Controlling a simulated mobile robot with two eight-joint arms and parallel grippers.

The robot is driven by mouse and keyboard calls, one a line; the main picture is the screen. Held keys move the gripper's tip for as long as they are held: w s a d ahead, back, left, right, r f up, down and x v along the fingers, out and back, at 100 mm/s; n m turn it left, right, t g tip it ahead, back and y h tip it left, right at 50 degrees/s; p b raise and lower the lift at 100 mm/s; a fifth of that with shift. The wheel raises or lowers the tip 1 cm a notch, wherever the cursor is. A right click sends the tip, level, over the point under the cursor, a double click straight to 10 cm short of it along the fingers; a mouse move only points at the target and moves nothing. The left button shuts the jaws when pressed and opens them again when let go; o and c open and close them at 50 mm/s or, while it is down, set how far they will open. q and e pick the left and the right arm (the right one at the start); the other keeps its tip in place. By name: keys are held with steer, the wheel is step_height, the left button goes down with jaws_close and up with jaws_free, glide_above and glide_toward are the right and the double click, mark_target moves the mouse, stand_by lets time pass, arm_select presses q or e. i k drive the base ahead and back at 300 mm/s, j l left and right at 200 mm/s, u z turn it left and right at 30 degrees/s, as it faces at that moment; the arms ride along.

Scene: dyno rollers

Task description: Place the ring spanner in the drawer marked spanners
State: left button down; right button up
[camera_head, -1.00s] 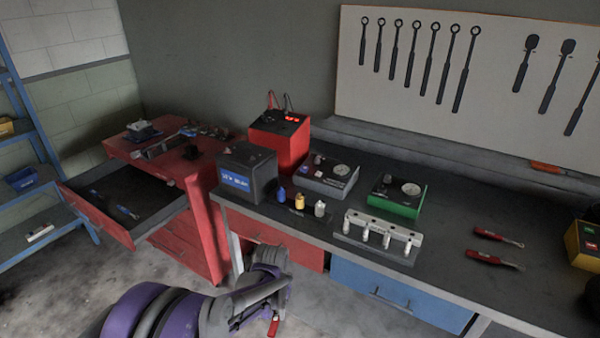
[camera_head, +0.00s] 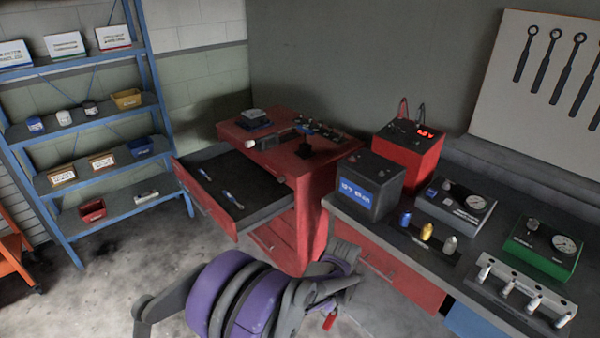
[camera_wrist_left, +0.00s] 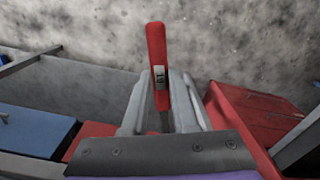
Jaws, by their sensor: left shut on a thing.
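The ring spanner (camera_head: 329,321) shows as a short red handle below my left gripper (camera_head: 340,295), in the lower middle of the head view. In the left wrist view my left gripper (camera_wrist_left: 163,100) is shut on the spanner (camera_wrist_left: 157,55), whose red handle sticks out beyond the fingers. The spanner's ring end is hidden. A drawer (camera_head: 200,200) of the red cabinet stands open, up and left of the gripper, with blue-and-silver tools (camera_head: 232,200) inside. I cannot read any marking on it. My right gripper is not in view.
The red cabinet (camera_head: 318,215) carries loose parts on top. The bench to its right holds a battery (camera_head: 370,185), a red charger (camera_head: 410,150) and testers. A blue shelf rack (camera_head: 150,75) stands at left. The floor between rack and cabinet is mostly clear.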

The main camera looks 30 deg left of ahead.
mark_target(238, 182)
steer(key=i+j, duration=0.1)
steer(key=j, duration=0.3)
steer(key=i+j, duration=0.1)
steer(key=j, duration=0.3)
steer(key=i+j, duration=0.1)
steer(key=j, duration=0.3)
steer(key=i+j, duration=0.15)
steer(key=j, duration=0.25)
steer(key=i+j, duration=0.1)
steer(key=j, duration=0.3)
steer(key=i+j, duration=0.1)
steer(key=j, duration=0.3)
steer(key=i+j, duration=0.1)
steer(key=j, duration=0.3)
steer(key=i+j, duration=0.15)
steer(key=j, duration=0.15)
steer(key=i+j, duration=0.1)
steer(key=j, duration=0.2)
steer(key=i+j, duration=0.15)
steer(key=j, duration=0.15)
steer(key=i+j, duration=0.5)
steer(key=i+u, duration=0.05)
steer(key=i, duration=0.05)
